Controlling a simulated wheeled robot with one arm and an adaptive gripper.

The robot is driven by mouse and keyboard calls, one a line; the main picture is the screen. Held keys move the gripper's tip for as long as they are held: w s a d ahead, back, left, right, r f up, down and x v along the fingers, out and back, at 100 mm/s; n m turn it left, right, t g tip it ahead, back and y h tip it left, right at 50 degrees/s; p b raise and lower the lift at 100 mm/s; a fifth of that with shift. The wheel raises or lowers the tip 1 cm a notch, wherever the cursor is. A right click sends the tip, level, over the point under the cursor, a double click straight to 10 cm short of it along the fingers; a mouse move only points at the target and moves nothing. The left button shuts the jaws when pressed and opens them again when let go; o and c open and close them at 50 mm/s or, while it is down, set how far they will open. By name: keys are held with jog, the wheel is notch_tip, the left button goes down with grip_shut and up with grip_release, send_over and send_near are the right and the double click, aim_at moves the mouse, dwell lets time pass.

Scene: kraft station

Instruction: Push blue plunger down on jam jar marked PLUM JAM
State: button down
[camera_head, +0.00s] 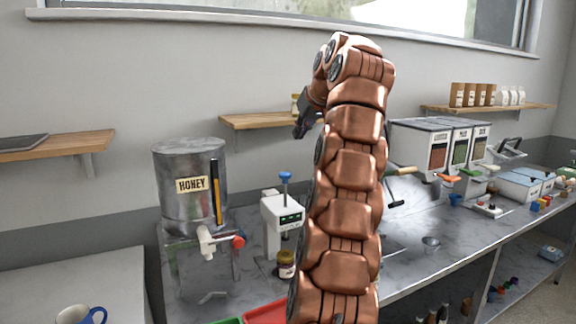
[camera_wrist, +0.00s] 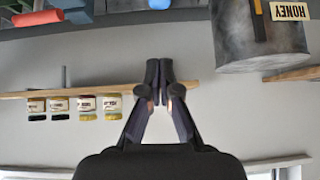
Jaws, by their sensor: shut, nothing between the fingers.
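The blue plunger (camera_head: 285,176) stands raised on a rod above a white press-like device (camera_head: 282,212) on the counter. A small jar (camera_head: 286,264) with a yellowish label stands at the front of this device; its lettering is too small to read. In the wrist view, which is upside down, several labelled jars (camera_wrist: 58,104) stand on a shelf; I cannot tell which, if any, reads PLUM JAM. My gripper (camera_head: 301,124) is up near the shelf, above and apart from the plunger. In the wrist view my gripper (camera_wrist: 159,72) is shut and empty.
A metal HONEY tank (camera_head: 190,185) with a red-knobbed tap stands left of the device. Wall shelves (camera_head: 262,121) are behind my gripper. Dispensers (camera_head: 437,147) stand to the right. Red and green trays (camera_head: 265,314) lie low in front. A blue-and-white mug (camera_head: 78,315) is bottom left.

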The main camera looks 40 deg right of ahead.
jog(key=shift+w+d+f, duration=0.1)
dwell(0.3)
send_over(288, 175)
jog(key=shift+w+d+f, duration=0.1)
jog(key=shift+f, duration=1.75)
jog(key=shift+w+d+f, duration=0.1)
jog(key=shift+f, duration=1.7)
jog(key=shift+s+a+f+p, duration=0.1)
jog(key=shift+f+p, duration=0.55)
jog(key=shift+f, duration=1.3)
